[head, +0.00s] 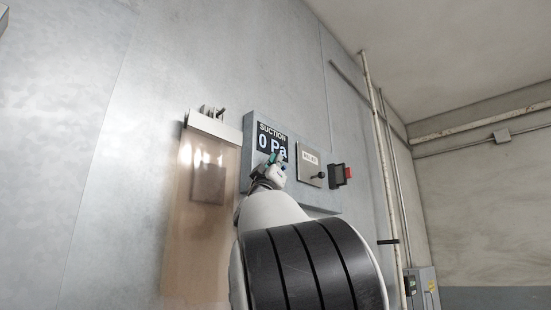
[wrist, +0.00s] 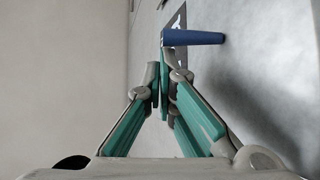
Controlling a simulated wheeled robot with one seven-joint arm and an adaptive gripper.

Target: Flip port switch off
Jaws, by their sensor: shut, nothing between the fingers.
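A grey control box (head: 320,195) is fixed to the metal wall in the head view. Its black display (head: 265,141) reads "SUCTION 0 Pa". My gripper (head: 276,160) is in front of the lower edge of this display, its teal fingers together. In the wrist view my gripper (wrist: 164,80) is shut and empty. A blue tapered lever (wrist: 195,37) sticks out just beyond the fingertips; I cannot tell whether they touch it. A labelled metal plate with a black knobbed lever (head: 318,176) is to the right of my gripper. Which lever is the port switch is not readable.
A black and red switch (head: 341,175) is on the box's right side. A translucent brownish strip curtain (head: 185,235) hangs from a bracket to the left. Vertical pipes (head: 383,150) run along the wall at right, with a grey box (head: 423,287) low down.

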